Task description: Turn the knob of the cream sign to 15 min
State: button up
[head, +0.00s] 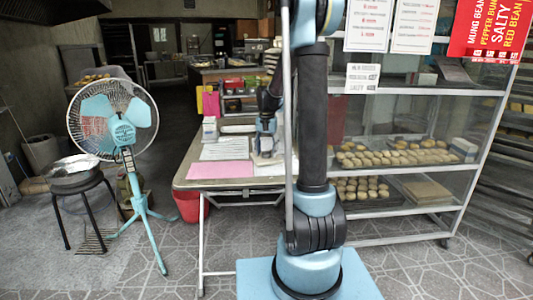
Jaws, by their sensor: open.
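I cannot make out a knob or a 15 min mark anywhere in the head view. No sign in view is clearly cream. My gripper (266,148) points down over the table (183,180), near its right part beside my arm column. It is small in the picture, with its jaws open. A small pale object (267,160) shows just under it. I cannot tell what it is or whether the gripper touches it.
White papers (223,149) and a pink sheet (220,170) lie on the table. A glass display case (405,103) with buns and white signs (369,25) stands at right. A blue fan (121,132) and a stool (73,183) stand at left.

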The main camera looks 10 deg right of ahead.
aim_at(267, 151)
notch_tip(267, 151, up, 11)
jog(key=shift+r, duration=0.2)
dwell(0.3)
jog(key=s+d+n, duration=0.1)
jog(key=s+d, duration=0.1)
jog(key=s, duration=0.9)
jog(key=s+f+n, duration=0.1)
jog(key=s+f, duration=0.3)
jog(key=s, duration=0.4)
jog(key=s+d+f+n+t, duration=0.1)
jog(key=s+f, duration=0.4)
jog(key=s, duration=0.4)
jog(key=s+d+f+n+t, duration=0.1)
jog(key=s+f, duration=0.3)
jog(key=s, duration=0.4)
jog(key=shift+s+f+n, duration=0.3)
jog(key=shift+f+n, duration=0.1)
jog(key=shift+n, duration=0.1)
